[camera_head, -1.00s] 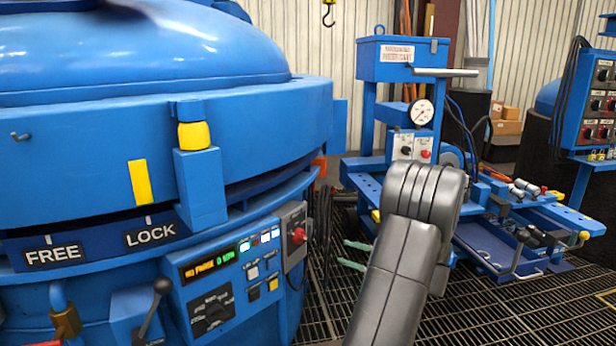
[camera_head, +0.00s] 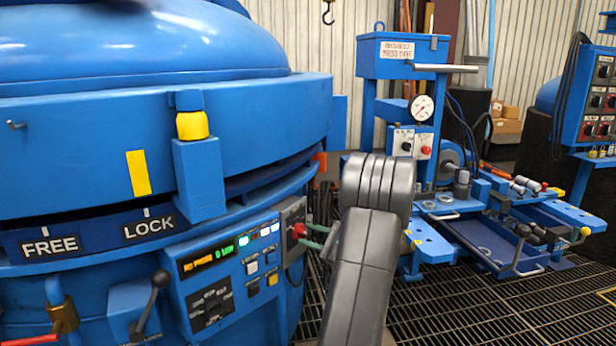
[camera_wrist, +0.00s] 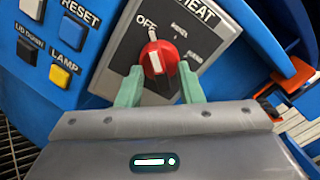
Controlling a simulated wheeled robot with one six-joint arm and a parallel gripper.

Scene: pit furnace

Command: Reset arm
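My gripper (camera_head: 308,236) is at the small grey panel on the furnace's front right, its two green fingers reaching left to the red knob (camera_head: 299,230). In the wrist view my gripper (camera_wrist: 161,74) has its fingers apart, one on each side of the red knob (camera_wrist: 155,57). I cannot tell whether they touch it. The grey panel (camera_wrist: 205,72) reads OFF and HEAT, and the knob's white bar stands nearly upright, below the OFF label. My grey arm rises from the bottom of the head view and hides part of the blue cart.
The blue furnace (camera_head: 100,125) with its lid fills the left. Buttons RESET (camera_wrist: 80,12) and LAMP (camera_wrist: 66,53) sit left of the knob. An orange clip (camera_wrist: 268,92) is at the right. The blue press cart (camera_head: 403,60) stands behind my arm, over dark floor grating (camera_head: 480,310).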

